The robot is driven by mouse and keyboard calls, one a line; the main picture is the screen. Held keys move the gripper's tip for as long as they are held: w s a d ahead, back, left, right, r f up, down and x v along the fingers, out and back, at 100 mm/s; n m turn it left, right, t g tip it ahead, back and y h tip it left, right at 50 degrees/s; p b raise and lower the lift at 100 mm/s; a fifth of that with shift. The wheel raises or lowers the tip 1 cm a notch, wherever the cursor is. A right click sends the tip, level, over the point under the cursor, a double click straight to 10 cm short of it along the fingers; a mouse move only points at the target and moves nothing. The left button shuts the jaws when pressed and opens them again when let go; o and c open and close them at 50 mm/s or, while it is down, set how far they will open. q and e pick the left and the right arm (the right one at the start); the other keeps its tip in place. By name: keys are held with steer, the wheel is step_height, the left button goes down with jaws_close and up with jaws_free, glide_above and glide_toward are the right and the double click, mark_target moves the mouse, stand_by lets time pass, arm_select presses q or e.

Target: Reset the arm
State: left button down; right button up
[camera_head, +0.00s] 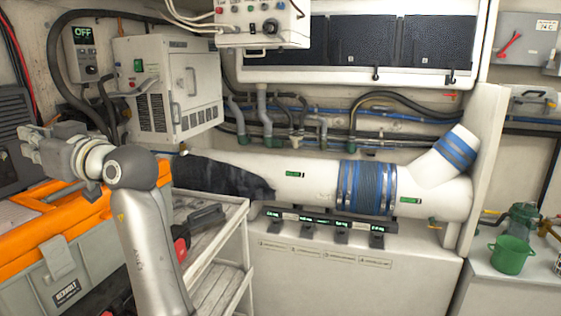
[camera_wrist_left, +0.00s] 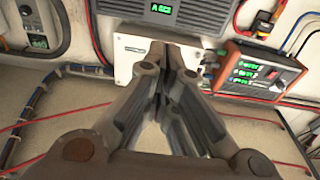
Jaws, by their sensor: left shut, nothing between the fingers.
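My left arm rises from the lower middle of the head view and bends to the left at its elbow. My left gripper (camera_head: 28,143) is at the far left, above the orange and grey toolbox (camera_head: 60,262). In the left wrist view my left gripper (camera_wrist_left: 166,58) has its fingers together at the tips, with nothing between them. It points at a wall with a white plate (camera_wrist_left: 135,55) and a grey vented unit (camera_wrist_left: 170,12). My right gripper is not in view.
A white cart (camera_head: 240,215) stands beside the toolbox. A white box unit (camera_head: 170,88) hangs on the wall behind my arm. A large white pipe (camera_head: 320,178) runs along the back. A green bucket (camera_head: 510,255) stands at right. An orange device (camera_wrist_left: 262,68) shows in the wrist view.

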arm_select(q)
step_height(320, 180, down, 33)
steer(key=s+d+m+t+h, duration=0.1)
steer(key=d+m+t+h, duration=0.2)
steer(key=m+h, duration=0.5)
steer(key=s+d+f+m+g+h, duration=0.1)
steer(key=s+d+f+m+h, duration=0.25)
steer(key=s+f, duration=0.35)
steer(key=s+d+f+m+g+h, duration=0.1)
steer(key=s+d+f+m+h, duration=0.1)
steer(key=s+d+f, duration=0.45)
steer(key=s+d+f+m+g+h, duration=0.1)
steer(key=s+d+f+g+h, duration=0.1)
steer(key=s+d+f, duration=0.4)
steer(key=s+d+f+m+g+h, duration=0.1)
steer(key=s+f+m+g+h, duration=0.2)
steer(key=s, duration=0.4)
step_height(320, 180, down, 27)
steer(key=s+n, duration=0.1)
steer(key=s, duration=0.1)
steer(key=s+a+f+g, duration=0.1)
steer(key=s+a+f, duration=0.2)
steer(key=s+f, duration=1.2)
steer(key=shift+s+f, duration=0.15)
steer(key=shift+s, duration=0.55)
